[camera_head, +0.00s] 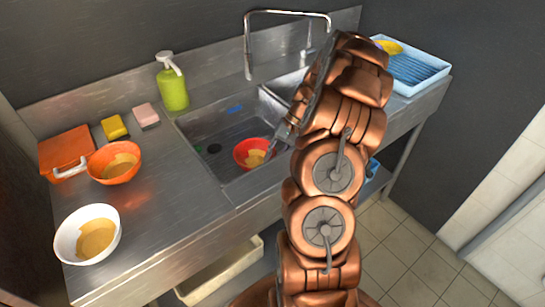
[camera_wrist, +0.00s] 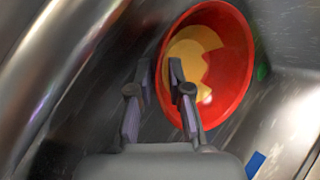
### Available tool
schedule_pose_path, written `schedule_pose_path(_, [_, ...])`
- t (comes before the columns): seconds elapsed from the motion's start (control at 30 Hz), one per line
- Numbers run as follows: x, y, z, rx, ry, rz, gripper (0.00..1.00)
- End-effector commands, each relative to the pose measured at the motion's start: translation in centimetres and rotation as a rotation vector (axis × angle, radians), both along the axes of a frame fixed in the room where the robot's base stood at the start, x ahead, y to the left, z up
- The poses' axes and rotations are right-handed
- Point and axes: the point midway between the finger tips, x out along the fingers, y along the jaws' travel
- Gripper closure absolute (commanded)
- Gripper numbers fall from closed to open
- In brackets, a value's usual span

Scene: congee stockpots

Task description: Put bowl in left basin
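A red bowl (camera_head: 250,154) with yellowish food remains inside sits in the left basin (camera_head: 205,133) of the sink, toward its right side. My gripper (camera_head: 273,146) reaches down into this basin at the bowl's right side, partly hidden by my arm. In the wrist view, my gripper (camera_wrist: 162,72) is open, with a gap between its fingers. The near rim of the red bowl (camera_wrist: 236,60) lies between them, one finger over the inside and one outside. Whether either finger touches the bowl is unclear. The bowl looks tilted in this view.
An orange bowl (camera_head: 106,172) and a white bowl (camera_head: 66,244) stand on the left counter near an orange box (camera_head: 66,148), sponges (camera_head: 114,127) and a green soap bottle (camera_head: 173,90). A tall faucet (camera_head: 249,50) rises behind. A blue rack (camera_head: 418,70) stands right of the right basin.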

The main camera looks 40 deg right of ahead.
Motion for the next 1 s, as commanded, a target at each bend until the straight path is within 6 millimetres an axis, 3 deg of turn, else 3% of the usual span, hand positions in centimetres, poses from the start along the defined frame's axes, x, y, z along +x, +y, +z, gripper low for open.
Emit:
schedule_pose_path(0.1, [0.0,0.0,0.0,0.000,0.000,0.000,0.69])
schedule_pose_path(0.5, [0.0,-0.3,0.5,-0.001,-0.001,-0.001,0.69])
schedule_pose_path(1.0, [-0.6,-4.5,6.4,-0.004,-0.002,-0.001,0.69])
